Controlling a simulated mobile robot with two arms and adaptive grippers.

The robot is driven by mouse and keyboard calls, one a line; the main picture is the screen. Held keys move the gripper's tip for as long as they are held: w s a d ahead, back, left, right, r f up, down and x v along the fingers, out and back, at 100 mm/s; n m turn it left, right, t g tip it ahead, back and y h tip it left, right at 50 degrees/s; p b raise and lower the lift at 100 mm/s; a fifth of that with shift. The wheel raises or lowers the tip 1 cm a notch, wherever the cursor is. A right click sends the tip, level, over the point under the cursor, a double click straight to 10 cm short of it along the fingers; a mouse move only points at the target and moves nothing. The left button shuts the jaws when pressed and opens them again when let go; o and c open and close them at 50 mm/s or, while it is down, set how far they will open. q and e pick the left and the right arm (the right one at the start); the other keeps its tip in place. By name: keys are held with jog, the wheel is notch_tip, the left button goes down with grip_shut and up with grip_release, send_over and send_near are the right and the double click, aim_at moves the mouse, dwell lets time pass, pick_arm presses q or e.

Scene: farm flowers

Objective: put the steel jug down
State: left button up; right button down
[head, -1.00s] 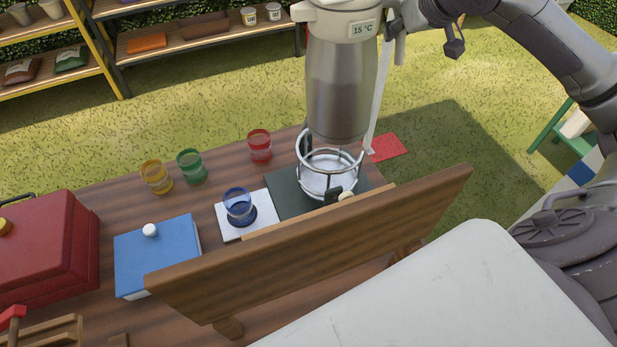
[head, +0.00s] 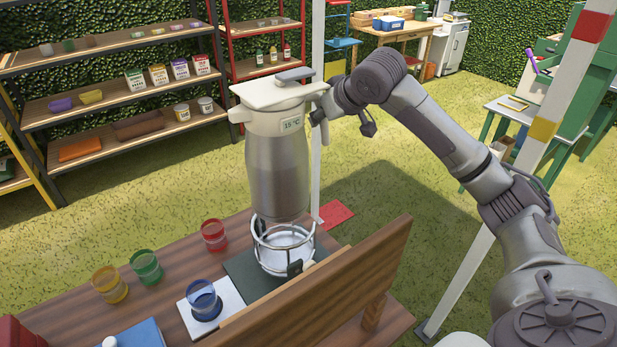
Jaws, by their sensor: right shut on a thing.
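The steel jug (head: 277,175) has a brushed steel body, a white top with a grey lid lever and a small display reading 15 °C. It is upright, and its base is at or just above the top of a round wire holder (head: 284,252); I cannot tell whether they touch. The holder stands on a dark mat (head: 240,279) on the wooden table. My right gripper (head: 321,112) is shut on the jug at its handle side, partly hidden by the jug's top. My left gripper is not in view.
A blue glass (head: 205,303) stands on a white tile (head: 178,306) beside the mat. Red (head: 214,236), green (head: 146,267) and yellow (head: 109,286) glasses stand to the left. A wooden board (head: 318,297) rises along the table's near side. Shelves stand behind, across the grass.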

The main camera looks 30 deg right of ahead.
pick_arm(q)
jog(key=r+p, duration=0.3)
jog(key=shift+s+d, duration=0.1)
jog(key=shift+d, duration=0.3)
pick_arm(e)
notch_tip(320, 180, down, 17)
jog(key=shift+f, duration=0.2)
jog(key=shift+w, duration=0.1)
jog(key=c, duration=1.4)
grip_release()
jog(key=shift+d+f, duration=0.1)
jog(key=shift+f, duration=0.25)
jog(key=o, duration=0.4)
jog(key=shift+s+r, duration=0.1)
jog(key=shift+s, duration=0.2)
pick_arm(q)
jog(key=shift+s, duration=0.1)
pick_arm(e)
jog(key=shift+w, duration=0.1)
